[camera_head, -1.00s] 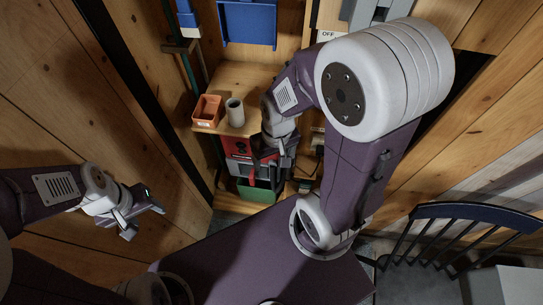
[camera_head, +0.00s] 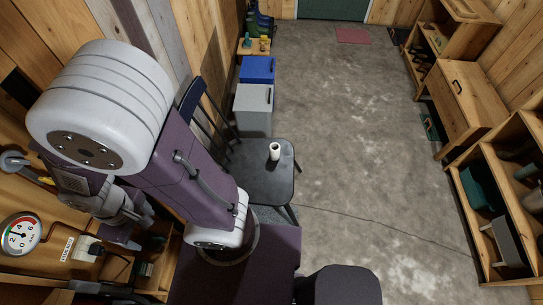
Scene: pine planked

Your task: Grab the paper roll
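A small white paper roll (camera_head: 274,151) stands upright on the dark seat of a black chair (camera_head: 262,176), in the middle of the head view.
A grey box (camera_head: 252,108) and a blue box (camera_head: 257,69) stand beyond the chair along the left wall. Wooden shelving (camera_head: 462,108) lines the right. The concrete floor (camera_head: 350,130) between is mostly clear.

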